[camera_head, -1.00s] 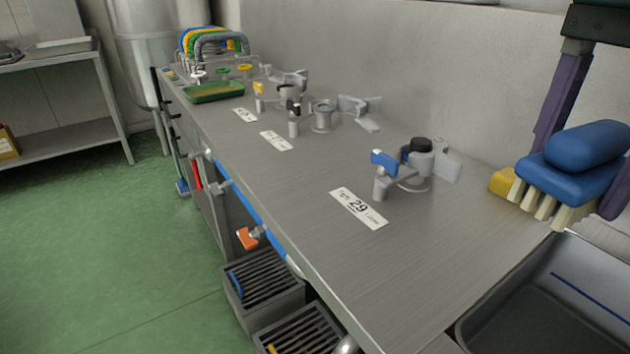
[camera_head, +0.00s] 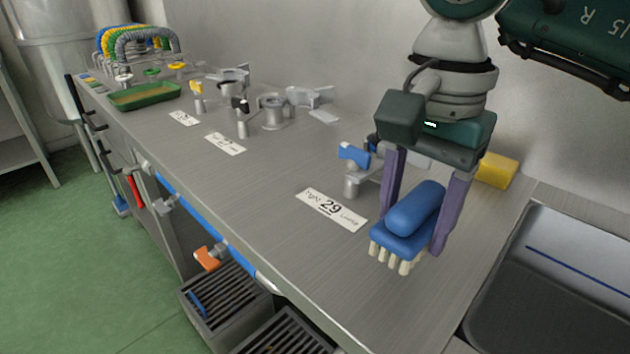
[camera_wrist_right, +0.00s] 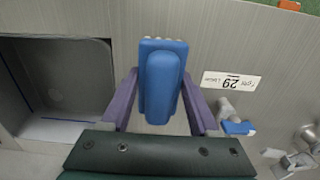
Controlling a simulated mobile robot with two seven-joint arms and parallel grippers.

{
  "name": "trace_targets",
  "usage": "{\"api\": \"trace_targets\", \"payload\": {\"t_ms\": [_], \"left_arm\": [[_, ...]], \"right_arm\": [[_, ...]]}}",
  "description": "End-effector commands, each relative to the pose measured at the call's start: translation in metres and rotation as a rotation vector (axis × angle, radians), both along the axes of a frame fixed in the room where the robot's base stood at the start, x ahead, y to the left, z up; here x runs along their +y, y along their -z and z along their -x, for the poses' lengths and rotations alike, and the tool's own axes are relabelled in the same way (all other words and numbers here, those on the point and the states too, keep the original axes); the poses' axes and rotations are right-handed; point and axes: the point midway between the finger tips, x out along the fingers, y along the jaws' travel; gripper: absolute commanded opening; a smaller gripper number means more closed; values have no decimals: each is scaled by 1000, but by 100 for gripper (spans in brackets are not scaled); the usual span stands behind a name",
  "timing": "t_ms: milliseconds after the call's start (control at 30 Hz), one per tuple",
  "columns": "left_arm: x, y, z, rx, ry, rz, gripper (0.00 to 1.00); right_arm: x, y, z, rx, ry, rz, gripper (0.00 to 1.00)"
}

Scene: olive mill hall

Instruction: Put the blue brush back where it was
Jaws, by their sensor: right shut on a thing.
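The blue brush (camera_head: 413,215) has a blue body with a rounded grip on top and pale bristles pointing down. My right gripper (camera_head: 422,213) is shut on it, with one purple finger at each side. The brush is over the steel counter near its front edge, right of the label marked 29; I cannot tell whether its bristles touch the counter. In the right wrist view the brush (camera_wrist_right: 161,85) shows between the purple fingers of my right gripper (camera_wrist_right: 160,100). My left gripper is not in view.
A steel sink (camera_head: 560,280) is at the right, with a yellow sponge-like block (camera_head: 495,170) behind. A blue-handled valve fitting (camera_head: 353,170) stands close left of the gripper. A green tray (camera_head: 145,96) lies at the far end. Slatted grey bins (camera_head: 225,300) sit below the counter edge.

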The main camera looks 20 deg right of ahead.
Motion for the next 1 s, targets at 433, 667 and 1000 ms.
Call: {"api": "trace_targets", "payload": {"t_ms": [433, 667, 1000], "left_arm": [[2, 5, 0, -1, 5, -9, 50], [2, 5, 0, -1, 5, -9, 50], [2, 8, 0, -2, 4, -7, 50]], "right_arm": [[1, 52, 0, 1, 0, -2, 1], [0, 54, -1, -3, -1, -1, 1], [0, 57, -1, -2, -1, -1, 81]]}}
